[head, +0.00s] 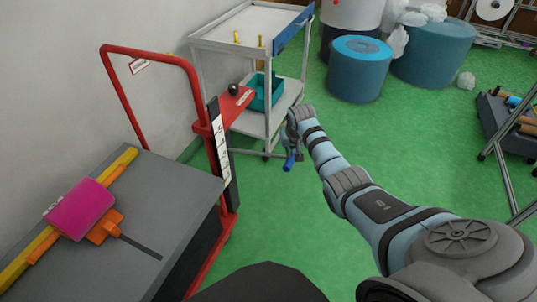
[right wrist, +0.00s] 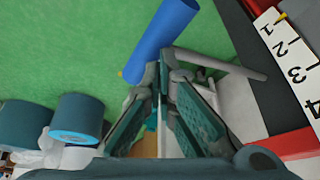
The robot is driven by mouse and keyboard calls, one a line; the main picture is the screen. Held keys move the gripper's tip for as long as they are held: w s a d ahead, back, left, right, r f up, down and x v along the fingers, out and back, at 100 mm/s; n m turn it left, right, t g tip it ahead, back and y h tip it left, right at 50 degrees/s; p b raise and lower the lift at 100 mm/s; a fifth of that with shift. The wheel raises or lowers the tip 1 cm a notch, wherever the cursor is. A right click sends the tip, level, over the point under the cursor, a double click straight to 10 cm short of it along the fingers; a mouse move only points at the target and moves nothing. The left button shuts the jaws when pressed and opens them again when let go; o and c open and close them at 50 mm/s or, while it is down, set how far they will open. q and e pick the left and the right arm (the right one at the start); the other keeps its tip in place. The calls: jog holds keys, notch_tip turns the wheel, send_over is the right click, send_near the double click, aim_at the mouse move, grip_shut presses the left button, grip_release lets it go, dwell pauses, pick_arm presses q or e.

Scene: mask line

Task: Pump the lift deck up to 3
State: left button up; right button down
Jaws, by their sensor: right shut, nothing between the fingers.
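The lift has a grey deck (head: 165,185) and a red frame (head: 150,52). Its white number scale (head: 221,145) stands on the post at the deck's right; the right wrist view shows the scale (right wrist: 290,52) with 1 to 4 and a small yellow mark near the 1. A grey pump lever (right wrist: 225,64) ends in a blue grip (right wrist: 162,38), also in the head view (head: 290,162). My right gripper (head: 291,143) is shut and empty; its fingertips (right wrist: 163,75) are close beside the lever and grip. Contact is unclear. My left gripper is not in view.
A magenta roll (head: 80,209), an orange piece (head: 104,227) and a yellow bar (head: 25,272) lie on the deck. A white cart (head: 245,25) with a teal bin (head: 265,92) stands behind the lever. Blue drums (head: 360,78) stand farther back. Green floor (head: 285,215) is open.

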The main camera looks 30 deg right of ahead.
jog(key=shift+w+a+f+b, duration=0.1)
jog(key=shift+a+f+b, duration=0.05)
jog(key=shift+f+b, duration=3.1)
pick_arm(q)
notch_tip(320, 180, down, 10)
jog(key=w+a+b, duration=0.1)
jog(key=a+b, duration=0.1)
jog(key=b, duration=0.1)
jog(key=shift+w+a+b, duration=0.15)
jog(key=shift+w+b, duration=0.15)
pick_arm(e)
notch_tip(320, 180, down, 7)
jog(key=shift+w+r, duration=0.15)
jog(key=shift+a, duration=0.1)
